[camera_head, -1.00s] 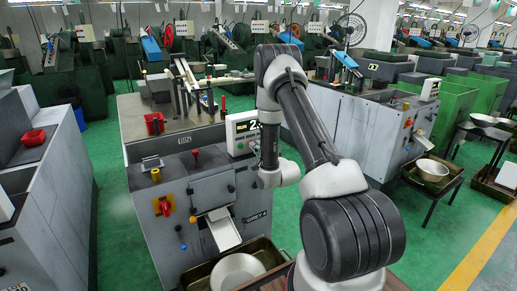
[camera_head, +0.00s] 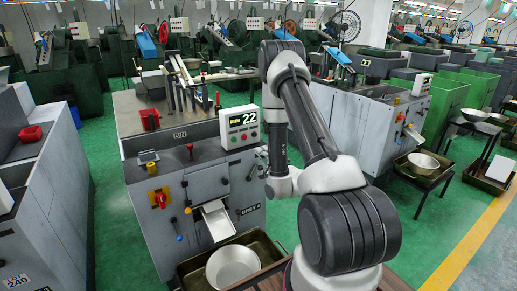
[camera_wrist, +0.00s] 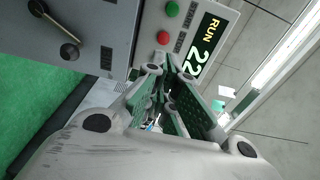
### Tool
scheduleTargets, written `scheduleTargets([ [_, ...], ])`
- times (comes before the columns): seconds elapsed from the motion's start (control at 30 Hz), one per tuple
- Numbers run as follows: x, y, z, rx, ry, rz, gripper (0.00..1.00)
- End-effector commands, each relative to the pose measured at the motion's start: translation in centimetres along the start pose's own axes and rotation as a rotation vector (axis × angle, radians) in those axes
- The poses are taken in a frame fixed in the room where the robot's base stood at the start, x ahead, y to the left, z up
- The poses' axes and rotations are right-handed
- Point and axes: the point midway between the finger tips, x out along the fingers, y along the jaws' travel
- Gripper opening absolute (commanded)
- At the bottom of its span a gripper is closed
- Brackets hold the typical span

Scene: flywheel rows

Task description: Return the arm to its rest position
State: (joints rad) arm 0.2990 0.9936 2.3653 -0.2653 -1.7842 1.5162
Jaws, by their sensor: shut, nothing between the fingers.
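My arm (camera_head: 305,115) is bent in front of the grey machine (camera_head: 160,165), with its elbow high and its large dark joint low in the head view. My gripper (camera_wrist: 166,72) shows in the wrist view with its green-padded fingers shut and nothing between them. In the head view the fingers are mostly hidden behind my arm. In the wrist view the fingers lie over the machine's control panel, close to the display (camera_wrist: 204,45), which reads RUN 22. The gap between fingers and panel is hard to judge.
The display box (camera_head: 241,127) stands on the machine close left of my arm. A metal bowl (camera_head: 232,265) sits in a tray (camera_head: 190,266) below the chute (camera_head: 217,222). Another machine (camera_head: 350,130) stands to the right. Green floor (camera_head: 285,225) is clear between the machines.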

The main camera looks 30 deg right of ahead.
Motion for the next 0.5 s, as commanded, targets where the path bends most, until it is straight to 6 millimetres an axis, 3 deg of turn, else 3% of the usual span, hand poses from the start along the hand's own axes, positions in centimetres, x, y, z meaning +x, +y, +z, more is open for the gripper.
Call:
scheduleTargets([
  [0.2,-1.31,0.0,0.0,0.0,0.0,0.0,0.0],
  [0.5,-1.34,-0.01,0.01,0.0,0.0,-0.001,0.0],
])
